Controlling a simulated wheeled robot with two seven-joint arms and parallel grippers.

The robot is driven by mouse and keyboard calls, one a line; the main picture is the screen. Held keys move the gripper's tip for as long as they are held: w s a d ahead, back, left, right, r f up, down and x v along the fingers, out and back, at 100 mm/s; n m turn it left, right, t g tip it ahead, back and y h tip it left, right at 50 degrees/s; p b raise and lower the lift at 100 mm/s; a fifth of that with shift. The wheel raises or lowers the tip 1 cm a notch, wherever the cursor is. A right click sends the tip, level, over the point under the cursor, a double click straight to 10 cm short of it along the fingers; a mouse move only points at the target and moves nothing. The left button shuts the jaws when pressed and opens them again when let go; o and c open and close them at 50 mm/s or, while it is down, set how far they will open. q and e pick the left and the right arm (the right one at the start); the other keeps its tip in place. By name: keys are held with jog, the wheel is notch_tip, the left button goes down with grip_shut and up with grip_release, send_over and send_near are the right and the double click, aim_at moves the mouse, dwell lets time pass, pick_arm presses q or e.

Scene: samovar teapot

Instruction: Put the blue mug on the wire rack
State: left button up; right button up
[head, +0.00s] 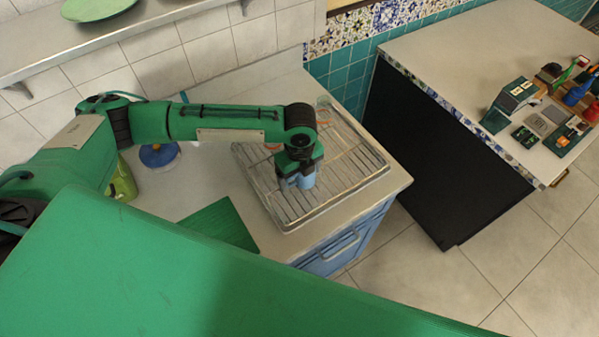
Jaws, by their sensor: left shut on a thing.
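The wire rack (345,175) lies in a shallow tray on the light counter, right of the middle. My left gripper (299,180) points down over the rack and is shut on the blue mug (304,182). The mug is mostly hidden by the gripper; only its light blue lower part shows. I cannot tell whether the mug touches the wires or is just above them. My right gripper is not in view.
A green board (220,224) lies on the counter left of the rack. A blue-and-white object (158,155) and a green container (123,180) stand farther left. A tiled counter (470,60) with several small items is at the right, beyond a floor gap.

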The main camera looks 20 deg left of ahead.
pick_arm(q)
jog(key=o, duration=0.9)
jog(key=shift+f, duration=0.1)
jog(key=shift+o, duration=0.2)
notch_tip(320, 180, up, 11)
jog(key=shift+r+b, duration=0.15)
jog(key=shift+b, duration=0.85)
jog(key=shift+r, duration=0.55)
jog(key=shift+f, duration=0.1)
